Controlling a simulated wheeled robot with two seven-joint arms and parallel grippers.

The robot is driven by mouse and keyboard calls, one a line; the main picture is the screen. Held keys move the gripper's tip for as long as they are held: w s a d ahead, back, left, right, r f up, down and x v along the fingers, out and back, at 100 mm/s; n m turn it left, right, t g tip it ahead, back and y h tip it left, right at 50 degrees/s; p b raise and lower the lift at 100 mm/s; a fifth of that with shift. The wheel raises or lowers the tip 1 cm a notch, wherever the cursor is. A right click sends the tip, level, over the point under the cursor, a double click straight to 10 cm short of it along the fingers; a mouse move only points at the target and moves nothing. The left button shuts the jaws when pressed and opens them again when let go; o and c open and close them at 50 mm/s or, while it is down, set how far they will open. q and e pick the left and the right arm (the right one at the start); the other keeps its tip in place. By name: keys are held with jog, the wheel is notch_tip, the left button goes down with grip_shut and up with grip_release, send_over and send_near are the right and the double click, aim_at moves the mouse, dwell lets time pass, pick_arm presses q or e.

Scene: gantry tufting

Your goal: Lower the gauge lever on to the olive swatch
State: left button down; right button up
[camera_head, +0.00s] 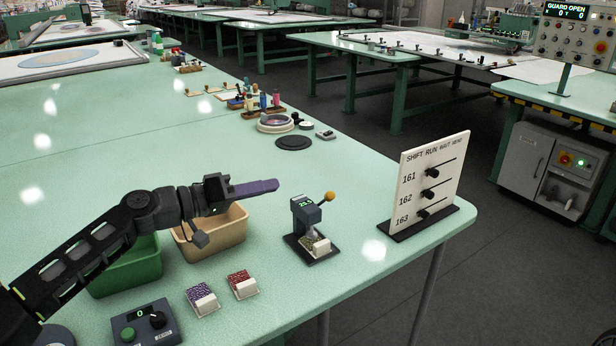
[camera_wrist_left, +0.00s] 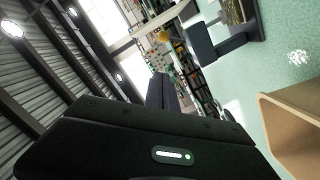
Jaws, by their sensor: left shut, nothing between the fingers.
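The gauge (camera_head: 306,213) is a dark grey stand on a black base, with a small green-lit display. Its lever ends in a yellow knob (camera_head: 329,197), raised up and to the right. The olive swatch (camera_head: 316,240) lies on the base under the gauge head, with a white block at its front. In the left wrist view the gauge (camera_wrist_left: 215,45) and its yellow knob (camera_wrist_left: 165,36) appear sideways at the top. My left gripper (camera_head: 262,187) is shut and empty, with purple fingers pointing right toward the gauge, apart from it. My right gripper is out of view.
A tan bin (camera_head: 232,232) sits below my left gripper, and a green bin (camera_head: 127,273) is left of it. Purple and red swatches (camera_head: 243,284) lie in front. A white board (camera_head: 433,180) stands right of the gauge, near the table edge. A black disc (camera_head: 293,142) lies behind.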

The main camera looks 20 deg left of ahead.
aim_at(323, 201)
pick_arm(q)
jog(key=x, duration=0.6)
jog(key=r+x, duration=0.1)
jog(key=x, duration=0.2)
jog(key=shift+w+r+p, duration=0.1)
jog(key=shift+w+p, duration=0.1)
jog(key=shift+p, duration=0.15)
jog(key=shift+s+d+f, duration=0.25)
jog(key=shift+d+f, duration=0.55)
jog(key=shift+f, duration=0.1)
jog(key=shift+s+d+f, duration=0.3)
jog(key=shift+d+f, duration=0.2)
jog(key=shift+f, duration=0.05)
